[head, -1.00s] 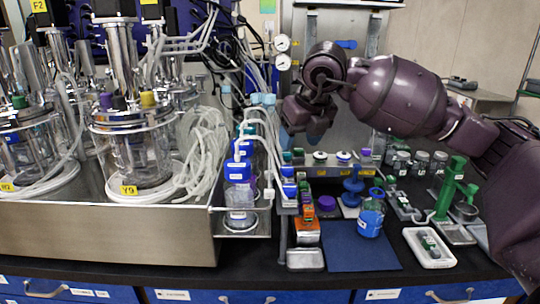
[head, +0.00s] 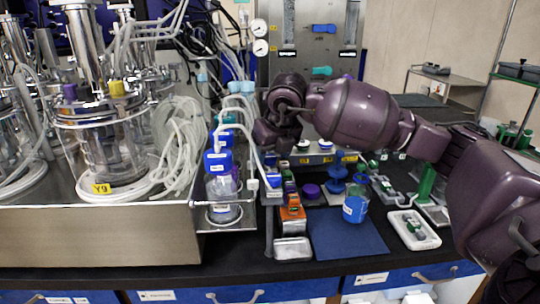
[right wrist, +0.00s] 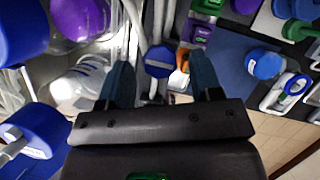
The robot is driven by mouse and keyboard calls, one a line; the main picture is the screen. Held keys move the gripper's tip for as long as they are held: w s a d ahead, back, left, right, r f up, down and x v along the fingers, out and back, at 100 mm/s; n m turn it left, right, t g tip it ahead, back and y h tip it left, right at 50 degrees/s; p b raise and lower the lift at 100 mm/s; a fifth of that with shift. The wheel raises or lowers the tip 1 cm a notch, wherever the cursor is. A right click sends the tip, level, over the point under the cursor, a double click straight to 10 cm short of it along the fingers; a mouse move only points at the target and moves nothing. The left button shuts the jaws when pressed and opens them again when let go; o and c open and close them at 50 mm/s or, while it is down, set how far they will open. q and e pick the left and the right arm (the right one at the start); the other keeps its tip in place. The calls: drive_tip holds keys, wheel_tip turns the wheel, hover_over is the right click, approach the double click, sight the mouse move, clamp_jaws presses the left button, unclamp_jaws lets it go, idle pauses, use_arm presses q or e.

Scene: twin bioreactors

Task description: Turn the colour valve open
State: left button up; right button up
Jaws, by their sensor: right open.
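My right gripper (head: 274,146) is above the narrow row of coloured blocks beside the tubing in the head view. In the right wrist view, my right gripper (right wrist: 160,82) has its two blue-grey fingers wide apart, with nothing held. A blue hexagonal knob (right wrist: 158,60) on a pale tube shows between the fingers; I cannot tell its depth. Purple (right wrist: 197,32) and orange (right wrist: 181,64) pieces lie just right of it. The coloured row (head: 290,190) is partly hidden by the arm in the head view. I cannot tell which piece is the colour valve. My left gripper is out of view.
Blue-capped bottles (head: 218,162) and looping tubes stand left of the gripper, beside the steel bioreactor bench (head: 100,235). A blue mat (head: 347,235), a blue-filled jar (head: 355,207) and a white tray (head: 414,230) lie to the right. The mat is mostly clear.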

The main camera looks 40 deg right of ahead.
drive_tip(key=shift+w+f, duration=0.15)
drive_tip(key=shift+f, duration=0.2)
drive_tip(key=c, duration=0.9)
